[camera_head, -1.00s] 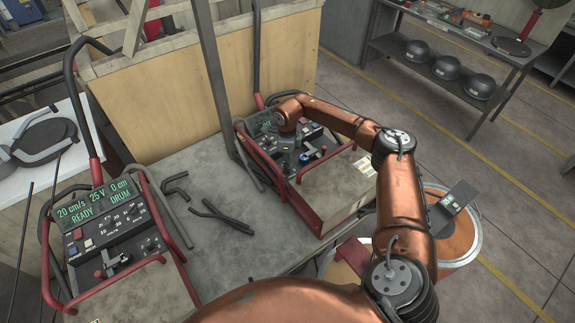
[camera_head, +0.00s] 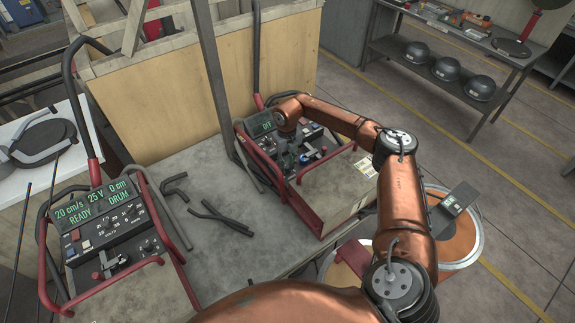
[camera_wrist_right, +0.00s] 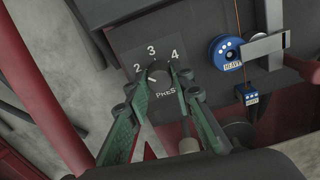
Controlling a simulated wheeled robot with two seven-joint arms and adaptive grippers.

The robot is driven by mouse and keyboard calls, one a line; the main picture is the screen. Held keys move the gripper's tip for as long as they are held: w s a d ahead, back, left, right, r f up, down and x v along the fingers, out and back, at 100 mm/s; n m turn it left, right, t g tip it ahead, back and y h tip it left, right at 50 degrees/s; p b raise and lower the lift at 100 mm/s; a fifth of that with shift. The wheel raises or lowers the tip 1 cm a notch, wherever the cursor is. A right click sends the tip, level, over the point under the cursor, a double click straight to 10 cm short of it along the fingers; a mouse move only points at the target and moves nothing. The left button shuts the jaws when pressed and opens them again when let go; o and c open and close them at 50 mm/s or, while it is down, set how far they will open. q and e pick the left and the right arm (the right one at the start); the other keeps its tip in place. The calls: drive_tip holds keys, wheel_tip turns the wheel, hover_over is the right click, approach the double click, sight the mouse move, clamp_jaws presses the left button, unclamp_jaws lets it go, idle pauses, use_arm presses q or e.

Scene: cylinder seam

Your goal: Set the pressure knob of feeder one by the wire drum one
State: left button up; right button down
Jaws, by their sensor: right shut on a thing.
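My right gripper (camera_wrist_right: 160,82) is shut on the round dark pressure knob (camera_wrist_right: 159,74) in the right wrist view, one green finger on each side. The dial reads 2, 3, 4 around it, with "PRES" partly covered below. A pale mark shows on the knob's left side. In the head view my right arm reaches to the red-framed feeder (camera_head: 306,160) in the middle, and its hand hides the knob there. A second feeder (camera_head: 110,225) at left shows "READY" and "DRUM". My left gripper is not in view.
A blue spool marked "HEAVY" (camera_wrist_right: 226,50) and a bracket sit right of the dial. Bent dark rods (camera_head: 222,217) lie on the grey table between the feeders. A drum (camera_head: 463,238) stands on the floor at right. A post (camera_head: 213,75) rises behind.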

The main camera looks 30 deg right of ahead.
drive_tip(key=m, duration=0.6)
drive_tip(key=shift+w+r, duration=0.1)
drive_tip(key=shift+r, duration=0.05)
drive_tip(key=m+p, duration=0.1)
drive_tip(key=m, duration=0.5)
drive_tip(key=shift+m+p, duration=0.3)
drive_tip(key=shift+m, duration=0.1)
drive_tip(key=m+p, duration=0.1)
drive_tip(key=m, duration=0.3)
drive_tip(key=shift+w+d+m+p, duration=0.1)
drive_tip(key=shift+m+p, duration=0.5)
drive_tip(key=shift+m, duration=1.6)
drive_tip(key=c, duration=2)
unclamp_jaws()
drive_tip(key=o, duration=0.3)
